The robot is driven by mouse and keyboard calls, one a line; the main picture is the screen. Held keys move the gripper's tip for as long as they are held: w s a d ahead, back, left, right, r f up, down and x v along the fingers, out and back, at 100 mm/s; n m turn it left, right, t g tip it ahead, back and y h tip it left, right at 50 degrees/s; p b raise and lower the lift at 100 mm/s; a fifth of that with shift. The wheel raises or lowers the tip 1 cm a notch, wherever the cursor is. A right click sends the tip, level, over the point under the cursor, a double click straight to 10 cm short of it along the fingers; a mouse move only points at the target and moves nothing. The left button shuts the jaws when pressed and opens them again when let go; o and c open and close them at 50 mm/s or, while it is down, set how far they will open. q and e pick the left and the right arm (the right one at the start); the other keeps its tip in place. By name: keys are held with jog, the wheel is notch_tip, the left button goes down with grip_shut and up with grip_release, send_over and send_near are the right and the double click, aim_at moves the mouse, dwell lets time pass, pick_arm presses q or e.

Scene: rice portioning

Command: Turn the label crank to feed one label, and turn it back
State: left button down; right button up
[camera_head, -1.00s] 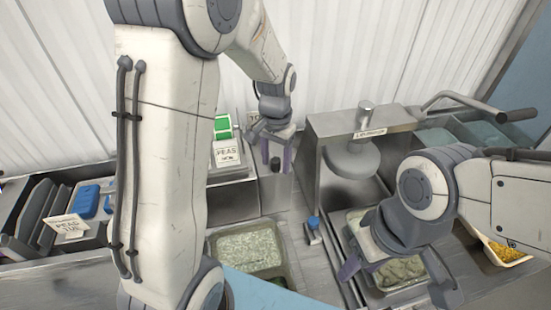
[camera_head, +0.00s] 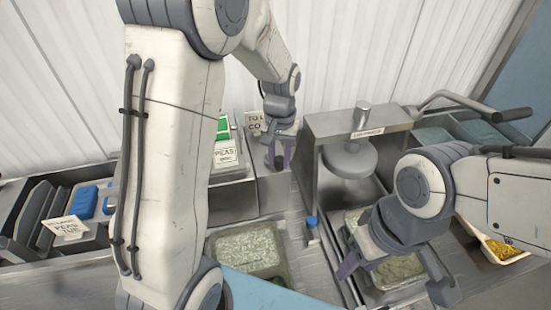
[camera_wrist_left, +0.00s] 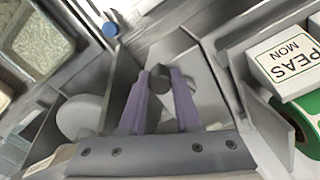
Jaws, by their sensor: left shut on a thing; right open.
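The label crank's dark round knob (camera_wrist_left: 160,77) shows between the purple-grey fingers of my left gripper (camera_wrist_left: 160,85) in the left wrist view. My left gripper (camera_head: 278,158) is shut on this knob beside the label unit (camera_head: 235,196) in the head view. The crank's arm is mostly hidden. A white label reading PEAS (camera_head: 225,156) sits on the unit near a green label roll (camera_head: 223,124); the wrist view shows the label (camera_wrist_left: 288,60) as PEAS MON. My right gripper (camera_head: 396,280) is open above a tray of greenish food (camera_head: 398,268).
A metal press (camera_head: 350,125) with a long handle (camera_head: 470,100) stands right of the left gripper. A grain-filled container (camera_head: 246,250) is in front, near a blue-topped knob (camera_head: 311,222). A yellow-filled tray (camera_head: 503,250) is at the right.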

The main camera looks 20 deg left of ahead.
pick_arm(q)
jog(key=w+n, duration=0.1)
jog(key=n, duration=0.2)
jog(key=w+d+n, duration=0.1)
jog(key=n, duration=0.1)
jog(key=shift+w+n+p, duration=0.3)
jog(key=w+n, duration=0.1)
jog(key=n, duration=0.1)
jog(key=w+n, duration=0.1)
jog(key=n, duration=0.1)
jog(key=shift+n, duration=0.3)
jog(key=w+n, duration=0.1)
jog(key=n, duration=0.1)
jog(key=w+a+n, duration=0.1)
jog(key=n, duration=0.2)
jog(key=w+a+n+p, duration=0.1)
jog(key=n, duration=0.1)
jog(key=shift+n, duration=0.4)
jog(key=shift+w+a+n, duration=0.2)
jog(key=shift+a+n, duration=0.05)
jog(key=shift+n, duration=0.4)
jog(key=shift+w+a+n, duration=0.15)
jog(key=shift+a+n, duration=0.05)
jog(key=shift+n, duration=0.45)
jog(key=shift+r, duration=0.1)
jog(key=c, duration=0.6)
grip_release()
